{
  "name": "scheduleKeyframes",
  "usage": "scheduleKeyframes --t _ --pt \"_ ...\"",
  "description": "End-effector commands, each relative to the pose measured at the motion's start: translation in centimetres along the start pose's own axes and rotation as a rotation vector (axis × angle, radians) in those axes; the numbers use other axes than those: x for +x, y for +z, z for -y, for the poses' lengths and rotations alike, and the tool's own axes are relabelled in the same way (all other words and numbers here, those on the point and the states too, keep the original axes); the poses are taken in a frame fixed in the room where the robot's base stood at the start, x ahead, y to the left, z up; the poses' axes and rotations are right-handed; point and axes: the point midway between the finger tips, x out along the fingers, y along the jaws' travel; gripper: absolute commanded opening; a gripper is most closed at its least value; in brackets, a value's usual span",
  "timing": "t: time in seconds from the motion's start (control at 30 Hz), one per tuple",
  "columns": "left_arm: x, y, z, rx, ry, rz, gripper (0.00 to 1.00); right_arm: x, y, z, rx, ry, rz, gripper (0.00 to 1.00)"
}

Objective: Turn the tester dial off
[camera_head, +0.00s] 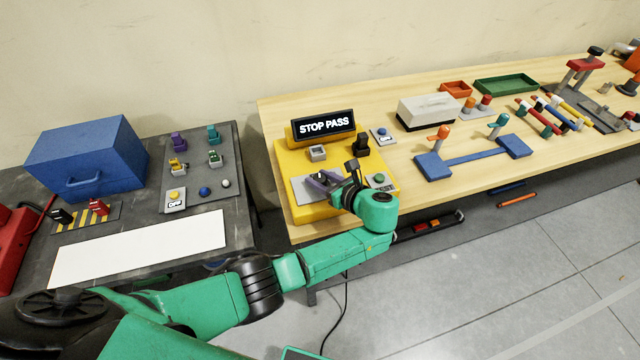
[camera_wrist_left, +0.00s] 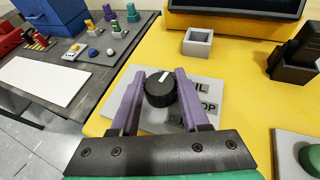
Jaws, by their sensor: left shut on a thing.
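The yellow tester (camera_head: 305,214) sits on the near left end of the wooden table, and its display (camera_head: 323,124) reads "STOP PASS". The tester dial (camera_wrist_left: 160,89) is a black round knob with a white pointer mark, on a grey plate with partly hidden lettering. My left gripper (camera_head: 318,182) is over this plate; in the left wrist view its purple fingers (camera_wrist_left: 161,88) stand on both sides of the dial and are shut on it. The pointer leans toward the upper right in that view. My right gripper is not in view.
A green button (camera_head: 379,179) on a grey plate is right of the dial. A grey square socket (camera_head: 317,152) and a black block (camera_head: 361,144) stand behind it. A blue fixture (camera_head: 472,156) with upright handles lies farther right. A blue box (camera_head: 87,158) stands on the left bench.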

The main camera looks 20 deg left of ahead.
Motion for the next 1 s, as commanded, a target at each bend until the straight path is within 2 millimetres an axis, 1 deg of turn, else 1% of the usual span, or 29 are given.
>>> scheduleKeyframes --t 0.03,0.3,0.5,0.93,0.97,1.0 --pt "0.2 -0.5 0.1 -0.013 0.030 -0.001 0.00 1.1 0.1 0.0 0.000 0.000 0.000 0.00" --pt "0.1 -0.2 0.1 -0.067 0.159 -0.006 0.00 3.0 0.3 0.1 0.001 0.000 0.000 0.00" --pt "0.1 -0.1 0.0 -0.084 0.200 -0.006 0.00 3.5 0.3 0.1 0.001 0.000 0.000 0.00" --pt "0.0 0.1 0.0 -0.088 0.209 -0.006 0.00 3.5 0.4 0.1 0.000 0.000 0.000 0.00" --pt "0.0 0.1 0.0 -0.088 0.209 -0.006 0.53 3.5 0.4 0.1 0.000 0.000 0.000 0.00" --pt "0.0 0.1 0.0 -0.088 0.209 -0.006 0.68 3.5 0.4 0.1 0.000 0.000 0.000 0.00"
